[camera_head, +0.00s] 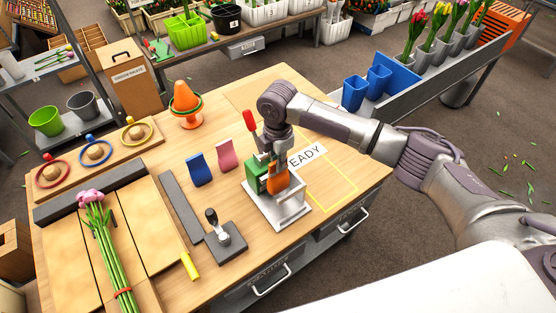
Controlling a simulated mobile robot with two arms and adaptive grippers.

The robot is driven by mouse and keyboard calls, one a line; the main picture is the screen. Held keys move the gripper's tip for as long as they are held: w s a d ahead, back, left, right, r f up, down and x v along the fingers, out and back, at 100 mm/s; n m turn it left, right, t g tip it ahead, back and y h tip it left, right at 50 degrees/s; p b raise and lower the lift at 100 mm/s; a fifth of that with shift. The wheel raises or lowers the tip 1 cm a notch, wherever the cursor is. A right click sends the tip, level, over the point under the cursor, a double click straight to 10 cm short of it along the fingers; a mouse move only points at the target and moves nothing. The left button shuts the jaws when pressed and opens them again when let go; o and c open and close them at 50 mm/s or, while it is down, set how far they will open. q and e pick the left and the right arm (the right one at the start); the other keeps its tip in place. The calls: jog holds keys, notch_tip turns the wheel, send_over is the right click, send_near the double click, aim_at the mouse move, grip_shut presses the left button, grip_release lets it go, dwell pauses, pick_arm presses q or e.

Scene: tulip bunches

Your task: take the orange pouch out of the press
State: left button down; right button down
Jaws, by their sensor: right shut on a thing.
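The orange pouch (278,181) stands upright in the press (262,207), a light grey frame with a green part and a red-handled lever at the wooden table's front right. My right gripper (274,165) reaches down from above and is shut on the top of the orange pouch. The fingers partly hide the pouch's upper edge. The pouch's lower end is still within the press frame. My left gripper is not in view.
A blue pouch (199,170) and a pink pouch (227,155) stand left of the press. A yellow-outlined area marked "EADY" (307,155) is at the right. Tulip stems (112,255) lie at the left.

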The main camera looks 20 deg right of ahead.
jog(key=shift+r+p, duration=1.3)
jog(key=shift+r, duration=0.3)
jog(key=shift+r+p, duration=0.75)
jog(key=shift+r, duration=0.3)
